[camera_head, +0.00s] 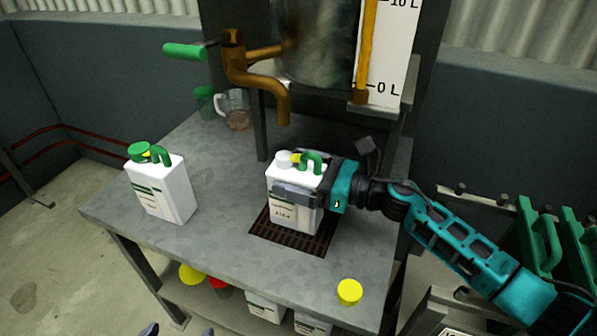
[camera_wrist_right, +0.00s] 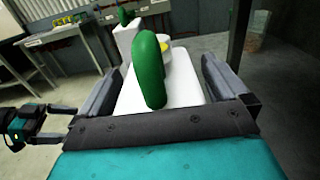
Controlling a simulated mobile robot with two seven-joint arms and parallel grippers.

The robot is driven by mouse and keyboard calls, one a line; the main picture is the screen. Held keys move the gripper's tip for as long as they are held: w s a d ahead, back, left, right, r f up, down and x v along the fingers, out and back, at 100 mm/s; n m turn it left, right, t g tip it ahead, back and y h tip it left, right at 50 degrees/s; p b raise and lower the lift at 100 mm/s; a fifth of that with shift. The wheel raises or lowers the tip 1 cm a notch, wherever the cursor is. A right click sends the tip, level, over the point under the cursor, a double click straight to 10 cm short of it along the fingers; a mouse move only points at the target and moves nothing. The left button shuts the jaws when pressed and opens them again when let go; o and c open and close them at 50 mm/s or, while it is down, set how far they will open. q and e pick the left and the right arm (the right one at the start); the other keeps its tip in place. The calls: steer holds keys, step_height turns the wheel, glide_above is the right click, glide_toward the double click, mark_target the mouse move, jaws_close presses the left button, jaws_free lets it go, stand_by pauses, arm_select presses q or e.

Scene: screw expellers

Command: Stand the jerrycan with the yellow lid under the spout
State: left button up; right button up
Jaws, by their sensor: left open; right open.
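A white jerrycan (camera_head: 310,218) with a green handle is upright over the dark grate, below the brown spout (camera_head: 283,108) in the head view. Its cap looks white there, with a yellow piece beside it; whether its base touches the grate is unclear. My right gripper (camera_head: 300,188) is open, its fingers on either side of this can, which also shows in the right wrist view (camera_wrist_right: 185,82). A second white jerrycan (camera_head: 167,192) with a green lid stands at the table's left. My left gripper (camera_head: 178,332) is open and empty at the bottom edge, mostly out of frame.
A loose yellow lid (camera_head: 349,292) is near the table's front right edge. The grate (camera_head: 272,234) is set in the grey table (camera_head: 225,240). A glass mug (camera_head: 236,109) and a green-lidded jar (camera_head: 204,100) stand at the back. More containers are below. The table between the jerrycans is clear.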

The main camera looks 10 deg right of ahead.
arm_select(q)
steer(key=shift+r, duration=0.1)
arm_select(e)
steer(key=shift+r, duration=0.1)
arm_select(q)
steer(key=shift+w+d+b, duration=0.15)
steer(key=shift+d+b, duration=0.05)
steer(key=shift+b, duration=0.2)
arm_select(e)
steer(key=v, duration=1.2)
arm_select(q)
steer(key=shift+f, duration=0.2)
